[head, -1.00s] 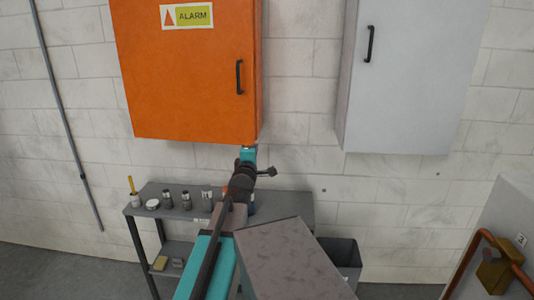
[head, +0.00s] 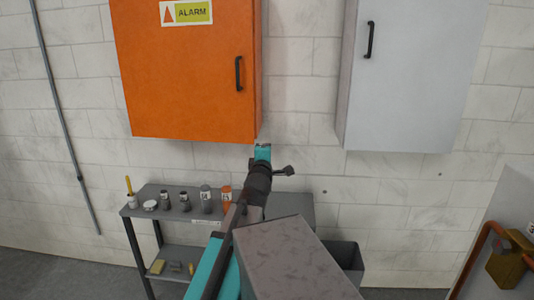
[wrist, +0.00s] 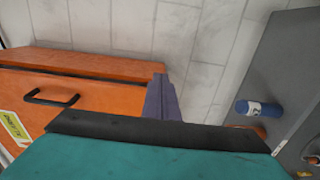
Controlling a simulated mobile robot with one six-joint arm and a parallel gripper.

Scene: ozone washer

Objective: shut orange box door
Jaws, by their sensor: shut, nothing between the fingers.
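The orange box (head: 185,85) hangs on the wall at the upper left of the head view. Its door has a black handle (head: 238,74) near the right edge and looks flush or almost flush with the box; I cannot tell if a small gap remains. My gripper (head: 263,150) is shut and empty, just below the box's lower right corner. In the wrist view, the box (wrist: 110,65) lies at the left with its handle (wrist: 52,98), and my shut fingers (wrist: 160,98) show beside its edge, apparently apart from the door.
A grey cabinet (head: 410,85) hangs at the right. Below, a grey shelf (head: 150,190) carries several small jars, including an orange one (head: 226,195). A dark bin (head: 345,258) stands beside it. A copper pipe with a brass padlock (head: 505,268) is at the lower right.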

